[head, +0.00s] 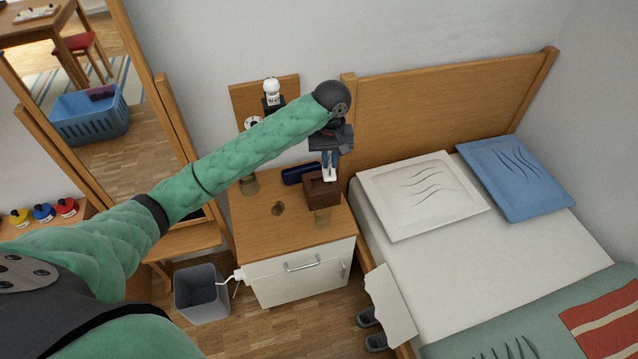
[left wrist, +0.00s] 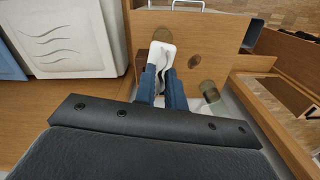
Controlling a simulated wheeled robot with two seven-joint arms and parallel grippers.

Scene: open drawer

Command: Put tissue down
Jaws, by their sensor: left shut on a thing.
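My left gripper (head: 329,174) is above the right part of the wooden nightstand (head: 260,218). Its blue fingers (left wrist: 162,86) are shut on a white tissue (left wrist: 161,54), which also shows between the fingertips in the head view (head: 329,169). A dark brown box (head: 319,193) stands on the nightstand directly below and in front of the fingertips. Whether the tissue touches the box I cannot tell. In the left wrist view the fingers hide most of what lies under them. My right gripper is in neither view.
A dark blue case (head: 301,173) lies behind the box. A lamp (head: 272,91) is near the wall. The bed with a white pillow (head: 420,195) is at the right. A grey bin (head: 202,295) stands left of the nightstand. The front left of the nightstand top is largely free.

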